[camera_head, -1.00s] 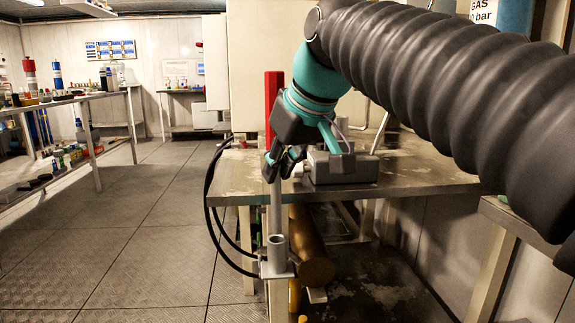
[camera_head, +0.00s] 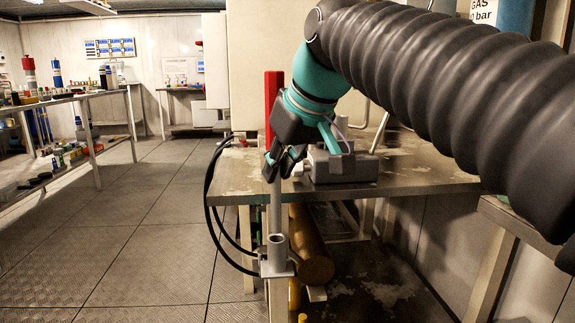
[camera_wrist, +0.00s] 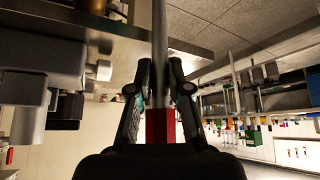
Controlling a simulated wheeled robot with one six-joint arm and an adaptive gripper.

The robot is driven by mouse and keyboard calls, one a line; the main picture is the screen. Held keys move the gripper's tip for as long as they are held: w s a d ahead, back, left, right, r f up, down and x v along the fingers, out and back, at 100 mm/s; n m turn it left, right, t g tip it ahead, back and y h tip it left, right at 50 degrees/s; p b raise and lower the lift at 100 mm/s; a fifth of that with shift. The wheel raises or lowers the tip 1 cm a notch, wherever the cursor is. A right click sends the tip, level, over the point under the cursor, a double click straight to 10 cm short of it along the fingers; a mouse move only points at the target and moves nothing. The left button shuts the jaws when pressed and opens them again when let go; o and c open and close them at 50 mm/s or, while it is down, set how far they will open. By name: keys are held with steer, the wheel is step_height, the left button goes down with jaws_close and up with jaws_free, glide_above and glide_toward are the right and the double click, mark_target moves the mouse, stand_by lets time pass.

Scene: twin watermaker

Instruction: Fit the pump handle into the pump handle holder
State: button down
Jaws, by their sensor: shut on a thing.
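The pump handle has a red grip (camera_head: 273,100) and a grey metal rod (camera_head: 275,205), and stands about upright in the head view. My gripper (camera_head: 272,168) is shut on it just below the red grip. In the wrist view my gripper (camera_wrist: 160,95) has a finger on each side of the handle, with the rod (camera_wrist: 160,35) running away from the camera and the red part (camera_wrist: 160,126) near the palm. The pump handle holder (camera_head: 277,252), a short grey tube on a bracket, is at the rod's lower end. I cannot tell whether the rod end is inside or behind the tube.
A metal workbench (camera_head: 420,180) with a grey pump body (camera_head: 343,167) on it is right beside my gripper. Black hoses (camera_head: 212,195) loop at its left edge. A brown cylinder (camera_head: 312,250) lies below. The floor (camera_head: 150,230) to the left is clear.

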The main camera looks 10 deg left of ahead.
mark_target(279, 208)
steer(key=shift+f+b, duration=0.45)
steer(key=shift+f, duration=3)
steer(key=c, duration=1)
jaws_free()
steer(key=shift+f, duration=0.1)
steer(key=v, duration=1.2)
